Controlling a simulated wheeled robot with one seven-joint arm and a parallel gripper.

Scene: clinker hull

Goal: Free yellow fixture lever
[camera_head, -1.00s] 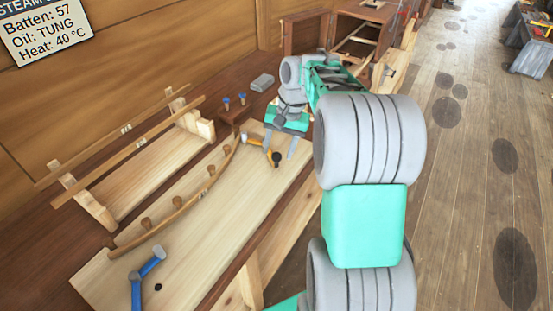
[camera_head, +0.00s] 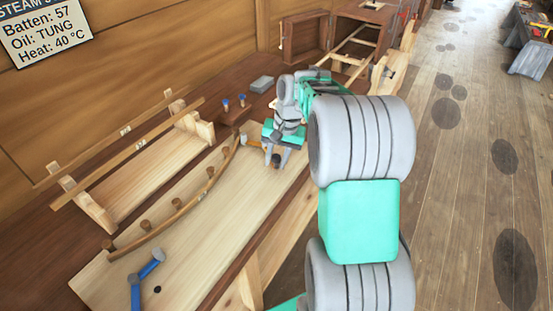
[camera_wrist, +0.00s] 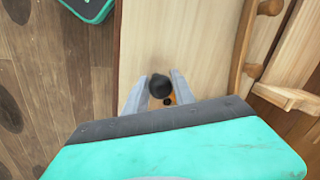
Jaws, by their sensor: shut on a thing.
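The yellow fixture lever (camera_head: 254,144) is at the far end of the pale bench board, mostly hidden behind my gripper in the head view. Its round black knob (camera_wrist: 160,86) and a bit of orange-yellow arm (camera_wrist: 168,99) show in the wrist view. My gripper (camera_head: 275,160) is low over the board with its grey fingers on either side of the knob. It is shut on the lever at the knob end. My gripper's fingers also show in the wrist view (camera_wrist: 160,92).
A curved batten (camera_head: 180,208) lies against wooden pegs along the board. A blue lever (camera_head: 150,266) is at the board's near end. Two blue-topped pegs (camera_head: 234,101) and a grey block (camera_head: 262,84) are behind. The board's middle is clear.

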